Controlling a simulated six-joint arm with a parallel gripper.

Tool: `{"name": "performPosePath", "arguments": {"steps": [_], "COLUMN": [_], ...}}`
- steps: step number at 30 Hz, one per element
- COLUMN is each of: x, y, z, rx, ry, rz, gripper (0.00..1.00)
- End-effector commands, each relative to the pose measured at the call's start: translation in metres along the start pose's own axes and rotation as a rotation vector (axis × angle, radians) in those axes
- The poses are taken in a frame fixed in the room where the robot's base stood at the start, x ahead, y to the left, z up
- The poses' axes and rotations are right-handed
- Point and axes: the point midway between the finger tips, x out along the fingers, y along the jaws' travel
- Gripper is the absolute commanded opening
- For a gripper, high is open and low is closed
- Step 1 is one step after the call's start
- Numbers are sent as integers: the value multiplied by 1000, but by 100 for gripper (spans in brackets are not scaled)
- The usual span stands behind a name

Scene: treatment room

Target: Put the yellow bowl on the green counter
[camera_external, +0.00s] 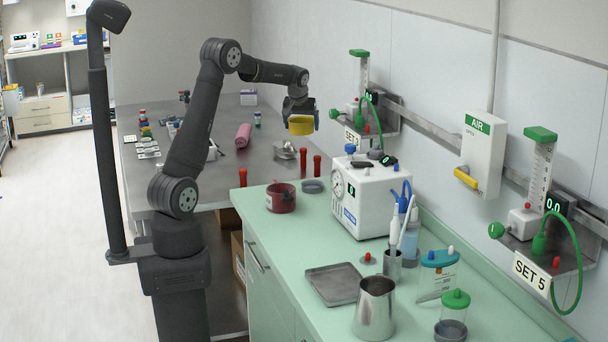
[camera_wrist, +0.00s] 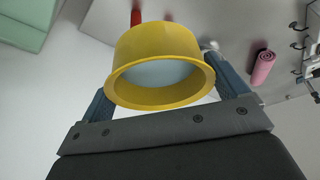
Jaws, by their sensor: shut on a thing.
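The yellow bowl (camera_external: 300,125) is held in my gripper (camera_external: 301,116), in the air above the right part of the grey steel table, near the far end of the green counter. In the wrist view the bowl (camera_wrist: 160,65) sits between the two fingers of my gripper (camera_wrist: 165,95), with its pale inside showing. The green counter (camera_external: 290,262) runs along the wall at the front right. Its corner also shows in the wrist view (camera_wrist: 28,22) at the top left.
The counter carries a red pot (camera_external: 281,198), a dark round dish (camera_external: 313,186), a white machine (camera_external: 371,200), a grey tray (camera_external: 334,284) and a steel jug (camera_external: 374,308). Red-capped tubes (camera_external: 303,158) stand by its far edge. Bare counter lies between pot and tray. A pink roll (camera_external: 243,135) lies on the steel table.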

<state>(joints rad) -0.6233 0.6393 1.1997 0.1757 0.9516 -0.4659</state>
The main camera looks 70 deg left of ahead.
Motion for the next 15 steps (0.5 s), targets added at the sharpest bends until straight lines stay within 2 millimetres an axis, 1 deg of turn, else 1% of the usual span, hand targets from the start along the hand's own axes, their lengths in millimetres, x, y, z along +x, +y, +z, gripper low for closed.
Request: {"name": "performPosePath", "arguments": {"steps": [1,5,6,8,12,14,15], "x": [-15,-44,-52,-65,-92,-102,-108], "y": [12,35,42,50,63,66,68], "z": [16,57,71,91,140,162,177], "rx": [37,129,159,201,300,342,370], "ry": [2,2,2,4,5,5,5], "rz": [16,55,66,84,125,142,152], "gripper": [68,68,68,68,68,68,68]}}
